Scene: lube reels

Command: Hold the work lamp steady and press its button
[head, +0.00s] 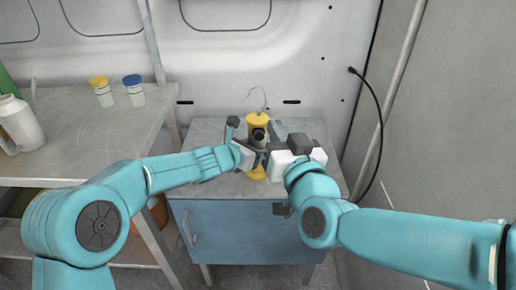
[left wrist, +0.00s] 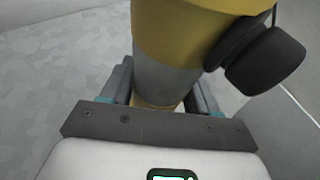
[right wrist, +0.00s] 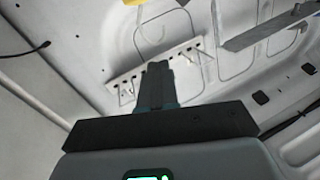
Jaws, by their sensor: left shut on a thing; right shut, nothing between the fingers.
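The work lamp (head: 257,120) stands upright on the blue cabinet, yellow at top and bottom, with a hook above. A black round knob (head: 258,134) faces me; it also shows in the left wrist view (left wrist: 265,60). I cannot tell which part is the button. My left gripper (head: 258,157) is shut on the lamp's grey middle; the left wrist view shows its fingers on both sides of the lamp (left wrist: 165,90). My right gripper (head: 278,130) is beside the lamp on the right. Its fingers are shut and empty in the right wrist view (right wrist: 157,80). Contact with the lamp cannot be told.
The blue cabinet (head: 235,230) has a grey top. A workbench (head: 85,140) on the left holds a yellow-capped jar (head: 102,92), a blue-capped jar (head: 134,92) and a pale jug (head: 18,122). A black cable (head: 378,120) hangs on the right.

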